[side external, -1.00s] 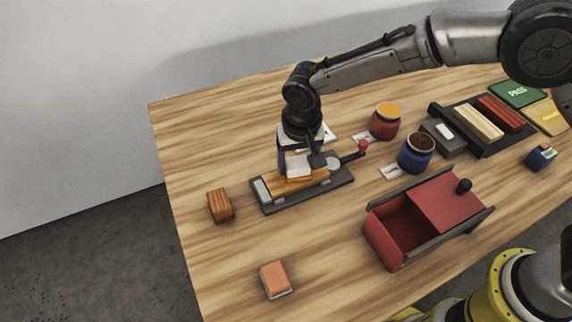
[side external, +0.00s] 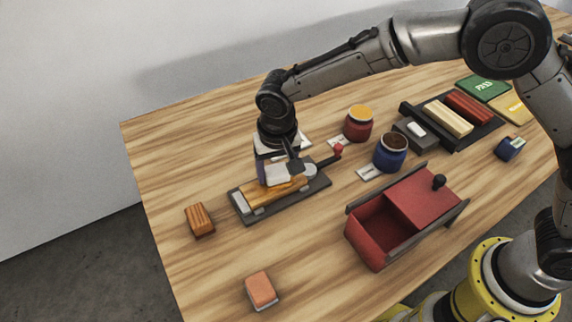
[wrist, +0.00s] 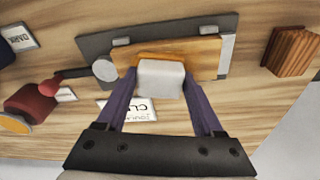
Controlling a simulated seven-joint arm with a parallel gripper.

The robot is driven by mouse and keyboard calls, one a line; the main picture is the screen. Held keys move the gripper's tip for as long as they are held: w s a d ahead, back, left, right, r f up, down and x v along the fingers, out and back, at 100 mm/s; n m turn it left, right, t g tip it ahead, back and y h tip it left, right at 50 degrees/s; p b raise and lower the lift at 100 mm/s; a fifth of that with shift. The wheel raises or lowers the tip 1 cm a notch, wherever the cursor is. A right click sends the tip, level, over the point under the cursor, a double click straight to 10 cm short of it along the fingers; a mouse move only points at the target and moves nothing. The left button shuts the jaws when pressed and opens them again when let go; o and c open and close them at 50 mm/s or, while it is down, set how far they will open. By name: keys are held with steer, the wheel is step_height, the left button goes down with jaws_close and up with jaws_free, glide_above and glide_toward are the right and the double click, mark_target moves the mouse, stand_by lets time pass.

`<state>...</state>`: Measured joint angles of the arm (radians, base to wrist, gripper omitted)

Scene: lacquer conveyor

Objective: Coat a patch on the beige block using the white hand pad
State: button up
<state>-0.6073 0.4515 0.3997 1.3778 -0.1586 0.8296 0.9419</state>
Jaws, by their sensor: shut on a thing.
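The white hand pad (wrist: 161,78) is held between the two purple fingers of my gripper (wrist: 160,90). In the side view the pad (side external: 281,173) is over the block (side external: 262,192) and appears to rest on it. The block looks tan to orange-brown and lies in a dark clamp fixture (side external: 243,217). In the wrist view the block (wrist: 205,55) extends right of the pad, and a brighter orange area (wrist: 148,57) shows along the pad's far edge. The pad's underside is hidden. My gripper (side external: 278,168) is above the fixture.
A red-knobbed lever (side external: 338,149) sticks out of the fixture. Red (side external: 358,124) and blue (side external: 390,152) jars stand to the right, with a red sliding-lid box (side external: 372,247) in front. A striped wooden block (side external: 200,219) and an orange-topped pad (side external: 261,290) lie left and front.

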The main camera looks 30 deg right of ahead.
mark_target(252, 191)
steer(key=shift+a+f, duration=0.1)
steer(key=shift+a, duration=2.95)
step_height(252, 191, up, 8)
steer(key=shift+d, duration=0.1)
